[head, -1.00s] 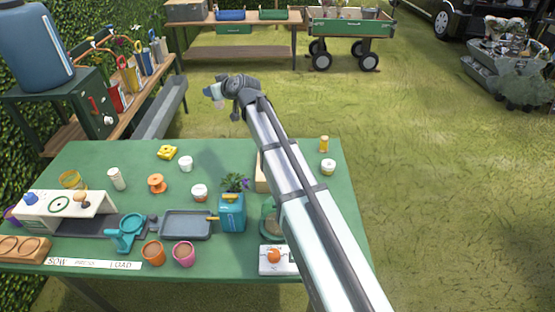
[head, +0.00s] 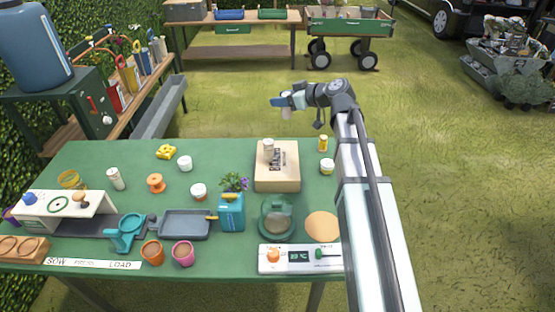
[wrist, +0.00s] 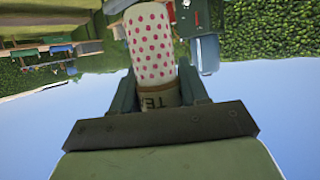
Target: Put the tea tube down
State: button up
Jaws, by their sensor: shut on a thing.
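The tea tube is white with pinkish-red dots and a tan band lettered "TE…". It fills the upper middle of the wrist view (wrist: 152,45) and stands between the fingers of my gripper (wrist: 158,95). In the head view my gripper (head: 283,102) is shut on the tea tube (head: 286,113), a small pale shape there. It holds the tube in the air above the far edge of the green table (head: 225,155), roughly over the cardboard box (head: 278,182). The lower lettering on the tube is hidden by the gripper.
A small pale jar (head: 268,150) stands on the box. A yellow tube (head: 323,143) and a white jar (head: 327,166) stand right of it. Bare table lies left of the box.

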send_over(282, 151)
notch_tip(282, 151, down, 4)
jog(key=shift+f, duration=5.5)
jog(key=shift+f, duration=0.1)
jog(key=o, duration=0.6)
jog(key=shift+o, duration=1)
jog(key=v, duration=1.2)
